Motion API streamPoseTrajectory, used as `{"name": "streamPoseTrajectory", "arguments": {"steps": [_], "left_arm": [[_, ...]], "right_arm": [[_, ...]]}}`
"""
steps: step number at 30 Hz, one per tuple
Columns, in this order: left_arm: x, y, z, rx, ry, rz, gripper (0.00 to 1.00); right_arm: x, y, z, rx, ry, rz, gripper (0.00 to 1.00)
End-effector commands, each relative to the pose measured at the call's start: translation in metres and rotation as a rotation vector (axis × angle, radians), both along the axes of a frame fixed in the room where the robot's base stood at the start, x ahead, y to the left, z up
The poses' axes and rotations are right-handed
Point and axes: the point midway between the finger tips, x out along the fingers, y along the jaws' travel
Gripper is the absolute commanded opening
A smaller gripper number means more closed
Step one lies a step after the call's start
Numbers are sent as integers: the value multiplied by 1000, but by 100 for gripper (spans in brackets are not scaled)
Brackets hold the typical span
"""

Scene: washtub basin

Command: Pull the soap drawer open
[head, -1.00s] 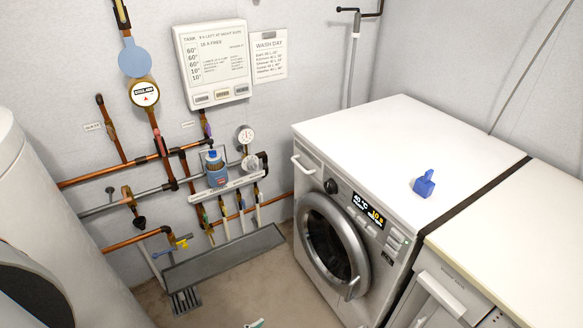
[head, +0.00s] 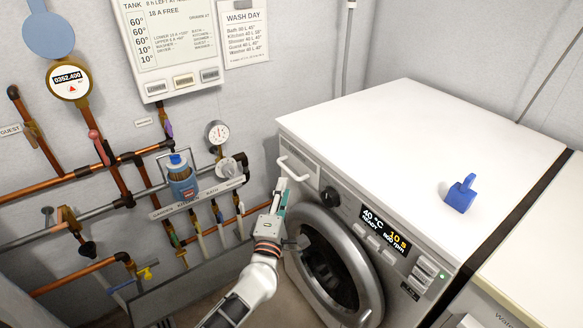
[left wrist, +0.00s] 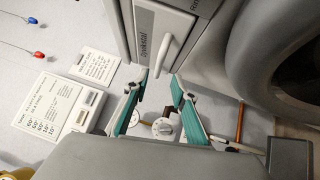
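The soap drawer (head: 308,178) is at the upper left of the washing machine's front and looks shut. Its white bar handle (head: 290,170) sticks out from it. In the left wrist view the drawer front (left wrist: 148,32) and its handle (left wrist: 165,54) are at the top middle. My left gripper (head: 280,190) is just below the handle in the head view. In the left wrist view the left gripper (left wrist: 157,88) has its two teal-padded fingers apart, with nothing between them. The handle lies just beyond the fingertips. My right gripper is not in view.
The round door (head: 335,262) is right of my left gripper. Copper pipes and valves with a white label rail (head: 205,199) run along the wall to the left. A blue object (head: 461,194) sits on the washing machine's top (head: 410,130).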

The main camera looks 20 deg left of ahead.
Motion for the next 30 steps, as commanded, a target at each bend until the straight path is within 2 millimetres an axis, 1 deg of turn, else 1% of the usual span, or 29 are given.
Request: {"name": "streamPoseTrajectory", "arguments": {"steps": [1, 5, 11, 15, 18, 22, 29, 30], "left_arm": [[4, 1, -2, -18, 1, 5, 26], [17, 4, 2, -31, -1, 10, 26], [47, 8, 5, -28, 0, 9, 26], [65, 10, 7, -27, 0, 9, 26], [74, 11, 8, -28, 0, 8, 26], [79, 12, 10, -26, -1, 8, 26], [80, 12, 11, -25, -2, 8, 26], [80, 12, 11, -25, -2, 8, 24]], "right_arm": [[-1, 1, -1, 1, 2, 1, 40], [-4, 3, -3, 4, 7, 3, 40], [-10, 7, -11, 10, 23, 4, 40], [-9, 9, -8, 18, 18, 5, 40], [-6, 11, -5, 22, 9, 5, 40], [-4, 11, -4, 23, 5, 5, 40], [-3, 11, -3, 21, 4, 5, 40], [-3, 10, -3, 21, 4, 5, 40]]}}
